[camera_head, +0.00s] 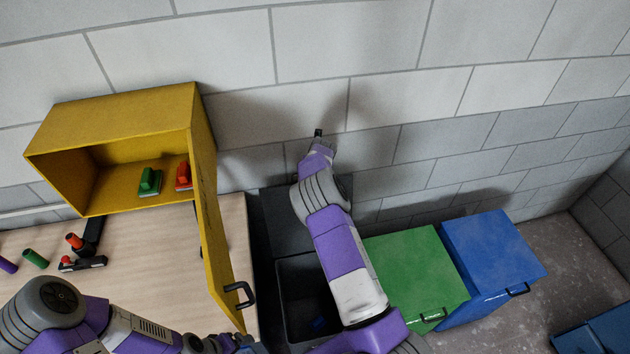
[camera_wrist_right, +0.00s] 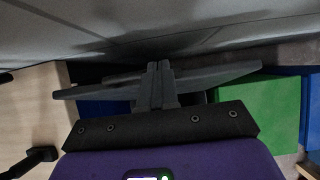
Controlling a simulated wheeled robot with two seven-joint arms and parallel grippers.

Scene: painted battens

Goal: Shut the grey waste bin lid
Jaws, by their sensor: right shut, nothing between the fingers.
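The grey waste bin (camera_head: 283,318) stands open between the wooden table and the green bin. Its dark grey lid (camera_head: 277,222) is raised at the back, near the wall, and partly hidden by my right arm. My right gripper (camera_head: 318,133) is shut and empty, above and behind the lid by the wall. In the right wrist view the shut fingers (camera_wrist_right: 160,84) show in front of the lid's thin edge (camera_wrist_right: 222,76); I cannot tell whether they touch it. My left gripper (camera_head: 243,345) is at the bottom edge, partly cut off, and its jaws are unclear.
A yellow cabinet (camera_head: 113,116) with its door (camera_head: 212,222) swung open stands on the table (camera_head: 150,262), left of the bin. Closed green (camera_head: 415,272) and blue (camera_head: 492,255) bins stand to the right. A brick wall (camera_head: 350,40) is close behind. Something blue (camera_head: 318,322) lies inside the grey bin.

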